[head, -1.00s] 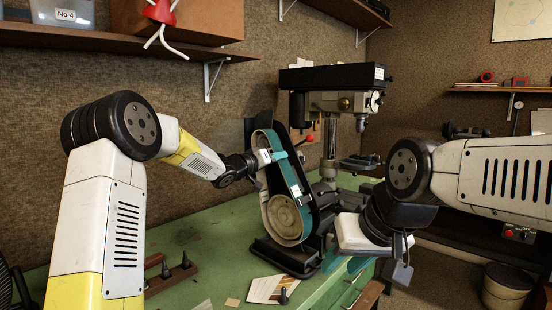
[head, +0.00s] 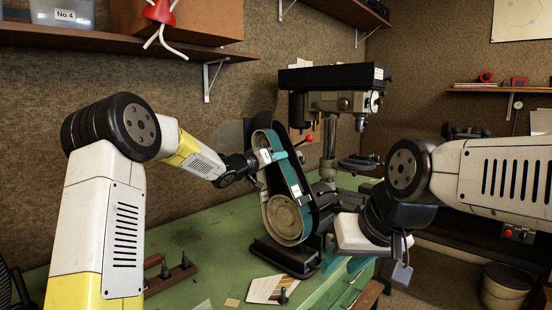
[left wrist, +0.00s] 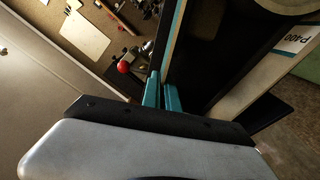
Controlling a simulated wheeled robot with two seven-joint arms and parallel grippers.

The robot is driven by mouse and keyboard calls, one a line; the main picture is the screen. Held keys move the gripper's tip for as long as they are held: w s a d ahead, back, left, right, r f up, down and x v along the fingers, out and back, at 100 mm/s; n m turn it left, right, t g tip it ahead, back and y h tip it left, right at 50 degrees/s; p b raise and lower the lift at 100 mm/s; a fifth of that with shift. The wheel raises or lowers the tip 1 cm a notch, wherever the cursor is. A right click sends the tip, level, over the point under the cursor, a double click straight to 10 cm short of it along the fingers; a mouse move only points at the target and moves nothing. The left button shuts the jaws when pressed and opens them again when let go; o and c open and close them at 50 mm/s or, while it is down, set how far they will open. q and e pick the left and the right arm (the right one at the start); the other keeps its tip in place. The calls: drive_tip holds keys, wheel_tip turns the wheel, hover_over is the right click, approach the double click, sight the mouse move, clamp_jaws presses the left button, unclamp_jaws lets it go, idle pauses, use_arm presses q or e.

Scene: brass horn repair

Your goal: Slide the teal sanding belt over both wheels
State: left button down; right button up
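The teal sanding belt (head: 297,184) loops along the upright belt sander, and its lower end passes around the large pale lower wheel (head: 284,216). My left gripper (head: 275,156) is at the belt's upper left edge. In the left wrist view its teal fingers (left wrist: 161,92) are close together, with the belt's edge (left wrist: 174,42) running down to them; it looks shut on the belt. The belt's pale inner side reads P400. My right gripper (head: 347,264) hangs low at the right of the sander, partly hidden.
A drill press (head: 335,100) stands behind the sander on the green bench (head: 190,240). A red-knobbed lever (head: 309,138) sticks out near the sander's top.

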use_arm(q)
drive_tip(key=shift+w+d, duration=0.5)
drive_tip(key=c, duration=1.6)
unclamp_jaws()
drive_tip(key=shift+o, duration=0.2)
drive_tip(key=shift+a, duration=0.1)
drive_tip(key=v, duration=0.7)
